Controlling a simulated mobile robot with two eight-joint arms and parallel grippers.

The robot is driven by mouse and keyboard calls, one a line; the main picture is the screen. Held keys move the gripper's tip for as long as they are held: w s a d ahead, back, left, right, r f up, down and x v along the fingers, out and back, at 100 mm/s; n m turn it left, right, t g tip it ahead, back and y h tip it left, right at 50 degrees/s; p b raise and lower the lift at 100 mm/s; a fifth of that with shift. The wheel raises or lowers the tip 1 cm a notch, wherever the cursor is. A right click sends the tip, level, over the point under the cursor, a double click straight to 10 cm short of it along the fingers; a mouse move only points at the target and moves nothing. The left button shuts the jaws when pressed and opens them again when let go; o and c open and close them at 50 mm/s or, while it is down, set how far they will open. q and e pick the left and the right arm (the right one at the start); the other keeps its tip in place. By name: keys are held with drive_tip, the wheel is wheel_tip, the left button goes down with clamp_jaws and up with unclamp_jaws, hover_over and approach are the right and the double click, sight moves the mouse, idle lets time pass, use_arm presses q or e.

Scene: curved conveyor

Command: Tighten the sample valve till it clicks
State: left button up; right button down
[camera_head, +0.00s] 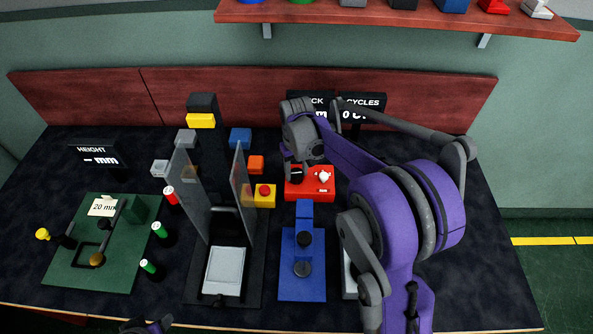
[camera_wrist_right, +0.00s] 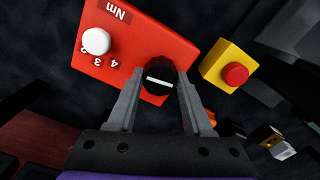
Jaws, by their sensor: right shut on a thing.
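The sample valve appears to be the black round knob (camera_wrist_right: 159,80) with a white line, on the red box (camera_wrist_right: 120,45). The box has a white dial (camera_wrist_right: 96,41) with numbers and the letters Nm. In the head view the red box (camera_head: 320,187) stands at the middle back of the table. My right gripper (camera_wrist_right: 158,85) has a finger on each side of the black knob and is shut on it. In the head view my right gripper (camera_head: 296,170) comes down over the box's left part, partly hiding the knob.
A yellow box with a red button (camera_head: 264,191) stands just left of the red box. A blue fixture (camera_head: 290,290) stands in front. Upright grey panels (camera_head: 245,195) are further left. Display signs (camera_head: 361,102) stand behind, below a red shelf (camera_head: 400,14).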

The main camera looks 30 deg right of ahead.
sight(297, 173)
drive_tip(key=shift+c, duration=1.5)
unclamp_jaws()
wheel_tip(297, 173, up, 11)
drive_tip(key=shift+p, duration=0.45)
drive_tip(key=shift+f, duration=0.1)
